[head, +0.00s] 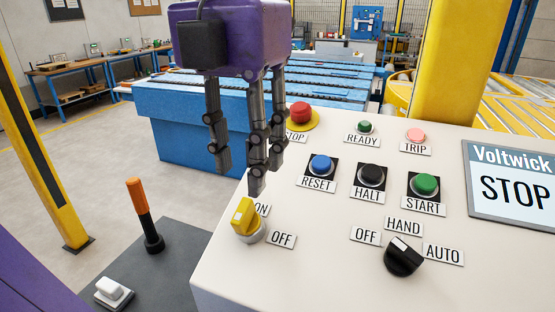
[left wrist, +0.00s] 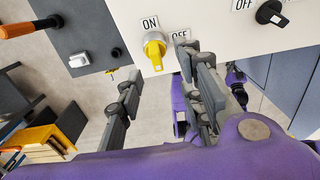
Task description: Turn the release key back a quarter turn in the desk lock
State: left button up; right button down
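The yellow key-like handle (head: 244,217) sits in a round pale collar at the near left corner of the sloped desk, between labels ON and OFF. It also shows in the left wrist view (left wrist: 155,49), seated in its collar beside the ON label. My left gripper (head: 241,170) hangs just above it, fingers pointing down and spread. In the left wrist view the fingers (left wrist: 165,88) are wide apart with nothing between them, and the handle is beyond them, apart from both. My right gripper cannot be made out.
The desk (head: 320,225) carries a red STOP button (head: 300,113), RESET, HALT and START buttons, and a black selector (head: 403,257). A screen (head: 515,187) reads STOP. Left of the desk, a dark plate bears an orange-handled lever (head: 140,205) and a white switch (head: 113,291).

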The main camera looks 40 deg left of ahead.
aim_at(242, 207)
pick_arm(q)
jog(key=shift+a+f, duration=0.1)
jog(key=shift+f, duration=0.1)
jog(key=f, duration=0.6)
jog(key=shift+s+a, duration=0.15)
jog(key=shift+s, duration=0.05)
jog(key=shift+f, duration=0.6)
pick_arm(e)
jog(key=shift+s+a+f, duration=0.15)
jog(key=shift+s+f, duration=0.1)
jog(key=shift+s, duration=0.2)
pick_arm(q)
jog(key=shift+c, duration=0.7)
grip_shut()
pick_arm(e)
jog(key=shift+w, duration=0.1)
